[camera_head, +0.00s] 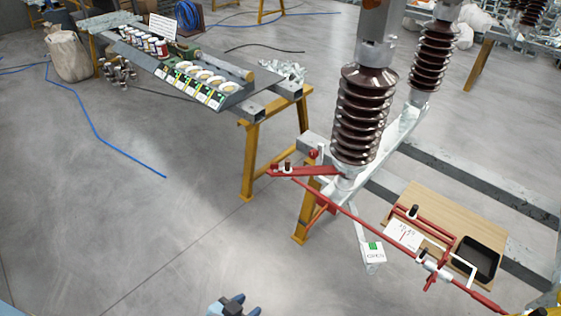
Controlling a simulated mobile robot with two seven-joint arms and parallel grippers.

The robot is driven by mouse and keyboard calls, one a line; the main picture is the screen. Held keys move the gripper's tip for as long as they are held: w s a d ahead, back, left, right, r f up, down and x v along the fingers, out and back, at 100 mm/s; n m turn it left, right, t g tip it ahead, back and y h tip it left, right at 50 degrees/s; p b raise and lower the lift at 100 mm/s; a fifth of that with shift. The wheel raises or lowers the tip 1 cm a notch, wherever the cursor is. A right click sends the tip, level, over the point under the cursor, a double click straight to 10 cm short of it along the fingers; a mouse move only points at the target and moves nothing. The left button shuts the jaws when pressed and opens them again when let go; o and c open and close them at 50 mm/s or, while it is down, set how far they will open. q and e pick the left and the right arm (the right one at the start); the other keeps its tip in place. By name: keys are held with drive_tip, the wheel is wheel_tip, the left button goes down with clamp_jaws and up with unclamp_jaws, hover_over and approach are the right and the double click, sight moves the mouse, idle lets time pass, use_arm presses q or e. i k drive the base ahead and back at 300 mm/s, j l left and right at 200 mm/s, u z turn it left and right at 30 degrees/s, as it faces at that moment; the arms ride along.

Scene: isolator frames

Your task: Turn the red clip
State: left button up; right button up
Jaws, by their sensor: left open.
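A long red rod (370,227) runs slantwise from a red bracket (305,171) under the brown insulator down to the lower right. A silver clamp (434,267) sits on the rod near its lower end. A small red piece (430,283), which looks like the red clip, sticks out below this clamp. My left gripper (233,305) is at the bottom edge, partly cut off, open and empty. It is well to the left of the clip and apart from it. My right gripper is not seen.
Ribbed brown insulators (362,115) stand on a grey metal beam. A white tag with green (373,252) hangs below the rod. A wooden board (468,220) with a black tray (478,258) lies at right. A parts bench (215,85) stands behind. The floor at left is mostly clear.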

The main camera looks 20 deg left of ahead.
sight(272, 166)
drive_tip(key=j+u, duration=0.15)
drive_tip(key=u, duration=0.25)
drive_tip(key=i+j+u, duration=0.1)
drive_tip(key=u, duration=0.3)
drive_tip(key=j+u, duration=0.1)
drive_tip(key=u, duration=0.3)
drive_tip(key=i+j+u, duration=0.1)
drive_tip(key=u, duration=0.3)
